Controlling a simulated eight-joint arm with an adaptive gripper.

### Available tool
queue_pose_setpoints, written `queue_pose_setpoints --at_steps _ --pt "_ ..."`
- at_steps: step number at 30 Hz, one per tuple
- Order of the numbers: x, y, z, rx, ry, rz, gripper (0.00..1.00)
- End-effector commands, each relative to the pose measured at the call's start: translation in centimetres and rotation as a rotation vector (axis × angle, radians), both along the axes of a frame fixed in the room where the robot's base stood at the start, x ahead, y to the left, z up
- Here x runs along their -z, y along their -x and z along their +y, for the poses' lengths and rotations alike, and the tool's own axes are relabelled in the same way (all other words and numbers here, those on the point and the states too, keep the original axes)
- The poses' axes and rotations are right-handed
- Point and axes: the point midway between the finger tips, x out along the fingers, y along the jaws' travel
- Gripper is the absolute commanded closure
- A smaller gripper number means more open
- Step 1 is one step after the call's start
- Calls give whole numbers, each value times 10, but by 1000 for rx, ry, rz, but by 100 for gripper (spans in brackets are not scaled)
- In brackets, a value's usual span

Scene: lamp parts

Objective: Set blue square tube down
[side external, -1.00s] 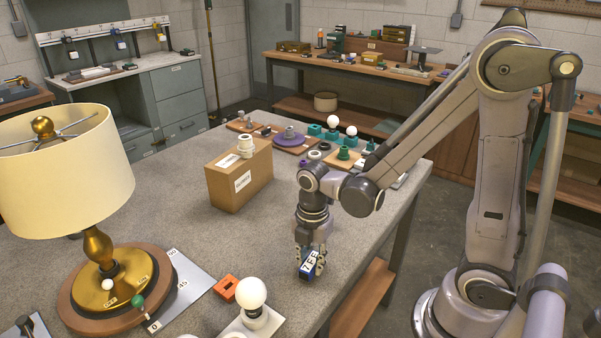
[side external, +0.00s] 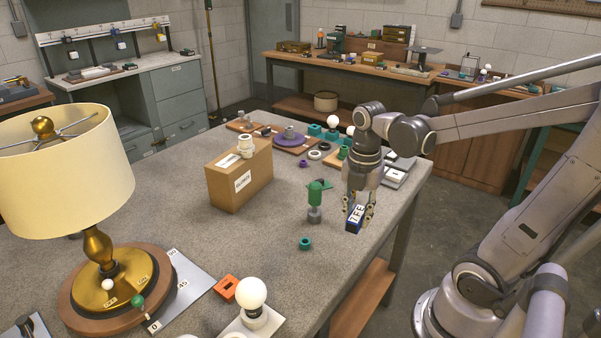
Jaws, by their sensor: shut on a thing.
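The blue square tube (side external: 354,218) has a white label on its top face with dark characters that look like "7FE". My gripper (side external: 359,206) points down and is shut on the tube, near the right edge of the grey table (side external: 260,270). The tube is low over the tabletop; I cannot tell whether its underside touches it. My fingers hide part of its sides.
A green piece on a grey base (side external: 315,200) stands just left of my gripper. A teal ring (side external: 305,243) lies nearer the front. A cardboard box (side external: 225,186) stands further left, and a white bulb (side external: 251,293) at the front. Bare tabletop lies between.

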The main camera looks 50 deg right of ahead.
Motion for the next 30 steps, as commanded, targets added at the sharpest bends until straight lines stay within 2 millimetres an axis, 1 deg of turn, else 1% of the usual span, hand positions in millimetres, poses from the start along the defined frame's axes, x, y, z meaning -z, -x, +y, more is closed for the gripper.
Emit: queue_pose_setpoints --at_steps 2,5,12,15,18,21,26,30 --pt "-3 -7 -2 5 0 0 100" --pt "-6 -24 -2 20 0 -1 100" --pt "-10 -84 4 77 0 -1 100" --pt "-9 -106 8 99 0 -1 100" --pt "-7 -123 12 117 0 -1 100" --pt "-5 -134 14 130 0 -2 100" --pt "0 -144 23 136 0 -2 100" --pt "14 -155 45 134 0 -2 100"
